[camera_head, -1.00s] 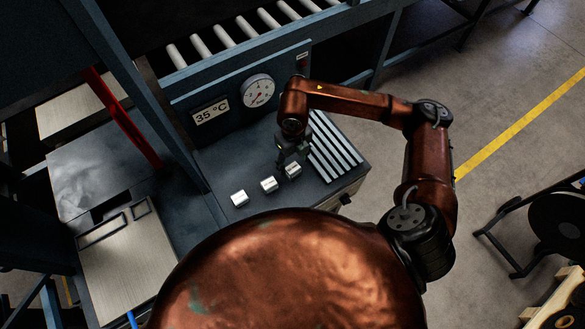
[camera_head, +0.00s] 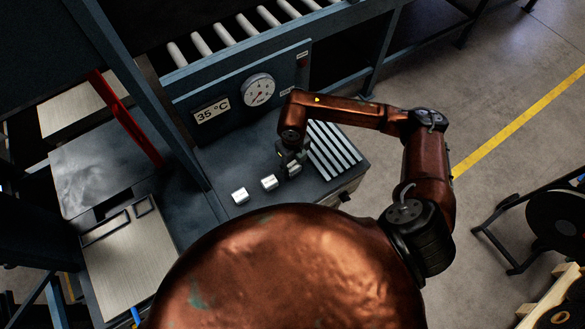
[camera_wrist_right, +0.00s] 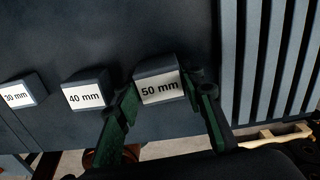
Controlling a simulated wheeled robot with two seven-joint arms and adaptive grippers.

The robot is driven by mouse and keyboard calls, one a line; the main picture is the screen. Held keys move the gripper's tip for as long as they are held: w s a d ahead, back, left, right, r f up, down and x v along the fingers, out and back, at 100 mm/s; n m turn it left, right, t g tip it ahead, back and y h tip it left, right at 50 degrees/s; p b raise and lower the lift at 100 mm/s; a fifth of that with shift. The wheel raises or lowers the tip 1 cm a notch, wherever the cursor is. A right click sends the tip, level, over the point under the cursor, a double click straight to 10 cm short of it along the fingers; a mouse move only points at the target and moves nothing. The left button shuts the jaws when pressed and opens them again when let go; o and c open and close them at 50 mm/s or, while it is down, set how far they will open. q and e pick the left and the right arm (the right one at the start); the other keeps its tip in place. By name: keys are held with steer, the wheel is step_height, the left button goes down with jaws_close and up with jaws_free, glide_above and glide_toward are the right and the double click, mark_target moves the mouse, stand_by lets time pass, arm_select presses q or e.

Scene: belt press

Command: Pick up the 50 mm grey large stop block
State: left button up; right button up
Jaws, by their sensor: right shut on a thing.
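The 50 mm grey stop block (camera_wrist_right: 158,88) is labelled "50 mm" and sits between the green fingers of my right gripper (camera_wrist_right: 165,108) in the right wrist view. The gripper is shut on it. In the head view my right gripper (camera_head: 288,163) is low over the dark bench, at the right end of the row of blocks, and partly hides the block (camera_head: 295,169). I cannot tell whether the block is clear of the bench. My left gripper is not in view.
The 40 mm block (camera_wrist_right: 86,93) and the 30 mm block (camera_wrist_right: 20,95) stand to the left in a row. A slatted rack (camera_head: 333,150) is close on the right. Behind are a gauge (camera_head: 258,90) and a "35 °C" display (camera_head: 211,111) on the press panel.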

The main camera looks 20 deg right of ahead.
mark_target(293, 167)
steer(key=c, duration=0.7)
steer(key=shift+w+r+b, duration=0.1)
steer(key=shift+r+b, duration=0.2)
steer(key=shift+r, duration=0.25)
steer(key=shift+s+a+r+b, duration=0.15)
steer(key=shift+r+b, duration=0.15)
steer(key=shift+r, duration=0.3)
steer(key=shift+s+d+r+b, duration=0.1)
steer(key=shift+r+b, duration=0.15)
steer(key=shift+r, duration=0.35)
steer(key=s+a+r, duration=0.1)
steer(key=s+r, duration=0.2)
steer(key=s, duration=0.1)
steer(key=s+a+r+b, duration=0.1)
steer(key=s+a+r, duration=0.1)
steer(key=s+r, duration=0.1)
steer(key=s+a+r+b, duration=0.1)
steer(key=s+r, duration=0.2)
steer(key=s, duration=0.3)
steer(key=shift+a+r, duration=0.15)
steer(key=shift+r, duration=0.1)
